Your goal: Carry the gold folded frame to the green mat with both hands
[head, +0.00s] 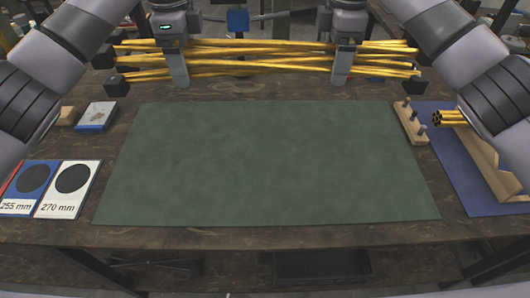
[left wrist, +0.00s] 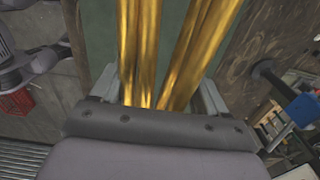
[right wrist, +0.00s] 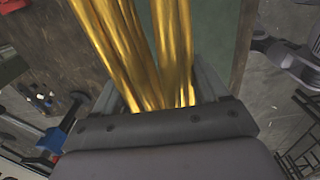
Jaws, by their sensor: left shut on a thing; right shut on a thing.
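The gold folded frame (head: 262,58) is a bundle of long gold bars with black end pieces, lying crosswise at the top of the head view. My left gripper (head: 178,72) is shut on its left part, and gold bars run between the fingers in the left wrist view (left wrist: 160,97). My right gripper (head: 341,68) is shut on its right part, and bars also run between the fingers in the right wrist view (right wrist: 155,100). The frame appears held above the table's far edge, beyond the mat. The green mat (head: 265,160) lies flat and empty in the middle of the table.
Blue and white cards (head: 68,180) marked 255 mm and 270 mm lie left of the mat. A small box (head: 96,116) sits behind them. Right of the mat are a wooden peg block (head: 411,122) and a blue mat (head: 458,170) with a wooden rack (head: 492,162) and gold rods (head: 449,117).

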